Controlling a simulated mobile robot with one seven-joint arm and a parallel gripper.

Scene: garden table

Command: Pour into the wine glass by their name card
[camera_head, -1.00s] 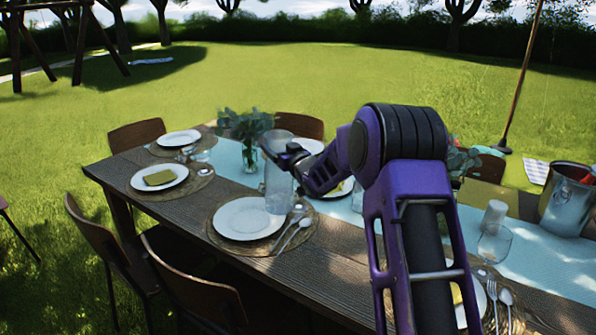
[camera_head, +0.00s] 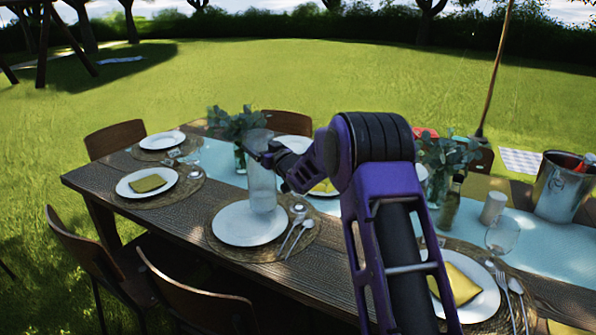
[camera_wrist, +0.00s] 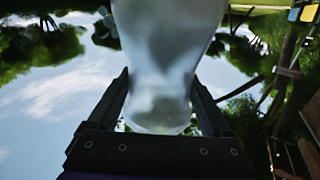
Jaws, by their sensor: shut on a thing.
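My gripper (camera_head: 266,157) is shut on a tall translucent glass vessel (camera_head: 261,188), which looks upright above the near middle plate (camera_head: 240,228). Whether its base touches the plate I cannot tell. In the wrist view the vessel (camera_wrist: 165,50) sits between both fingers; no liquid can be made out. A stemmed glass (camera_head: 502,236) stands at the right by a setting with a yellow napkin. Another clear glass (camera_head: 196,151) is faint at the far left settings. A small pale card (camera_head: 174,152) seems to stand near it; its writing is too small to read.
The wooden table (camera_head: 315,262) has a pale blue runner (camera_head: 545,252). Leafy vases stand left (camera_head: 236,125) and right (camera_head: 447,152) of my arm. Chairs surround the table.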

